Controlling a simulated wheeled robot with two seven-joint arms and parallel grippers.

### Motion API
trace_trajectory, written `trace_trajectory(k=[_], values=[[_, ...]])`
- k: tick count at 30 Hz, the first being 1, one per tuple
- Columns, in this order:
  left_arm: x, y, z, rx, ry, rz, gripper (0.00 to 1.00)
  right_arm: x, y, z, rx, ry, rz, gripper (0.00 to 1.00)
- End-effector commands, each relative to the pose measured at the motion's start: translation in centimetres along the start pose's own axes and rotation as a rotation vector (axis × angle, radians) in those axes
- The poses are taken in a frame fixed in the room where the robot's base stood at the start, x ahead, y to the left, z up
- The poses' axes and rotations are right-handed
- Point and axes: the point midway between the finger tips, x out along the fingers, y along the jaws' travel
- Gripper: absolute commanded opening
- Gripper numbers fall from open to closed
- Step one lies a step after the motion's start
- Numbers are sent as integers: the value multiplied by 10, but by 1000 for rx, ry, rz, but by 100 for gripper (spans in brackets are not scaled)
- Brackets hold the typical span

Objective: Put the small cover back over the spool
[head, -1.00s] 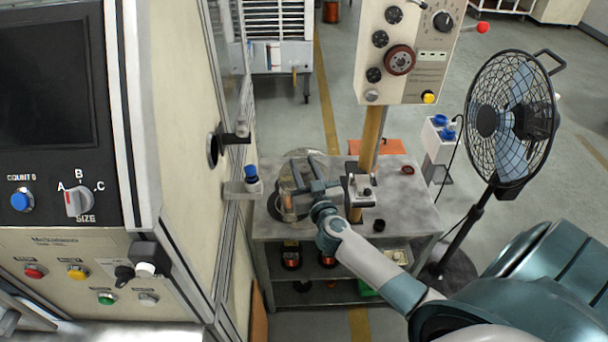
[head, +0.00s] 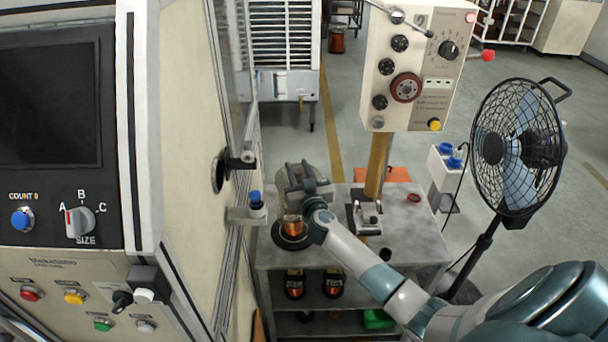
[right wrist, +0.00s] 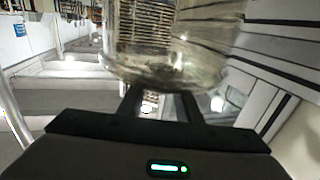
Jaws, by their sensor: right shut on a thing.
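The small cover (head: 288,180) is a clear, glass-like cylinder. My right gripper (head: 312,190) is shut on it. The cover looks upright and appears above and slightly behind the spool, though the exact gap is hard to judge. The copper-coloured spool (head: 291,227) stands on a dark round base (head: 289,242) at the left of the grey table; my gripper and wrist partly hide it. In the right wrist view the clear cover (right wrist: 170,55) fills the top middle, at the two dark fingers (right wrist: 160,104). My left gripper is out of view.
The grey table (head: 410,235) carries a small metal fixture (head: 367,214) right of the spool. A post with a control box (head: 415,70) rises behind it. The beige machine (head: 180,130), with a blue-capped part (head: 256,200), stands close on the left. A fan (head: 515,150) stands right.

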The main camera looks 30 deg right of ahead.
Motion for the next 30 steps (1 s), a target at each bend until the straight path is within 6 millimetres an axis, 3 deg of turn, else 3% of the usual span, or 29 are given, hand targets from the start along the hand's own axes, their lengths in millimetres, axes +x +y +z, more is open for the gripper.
trace_trajectory(k=[9,30], values=[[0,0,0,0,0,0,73,34,-13,1,-1,1,1,0],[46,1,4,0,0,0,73,32,-12,82,0,0,0,0]])
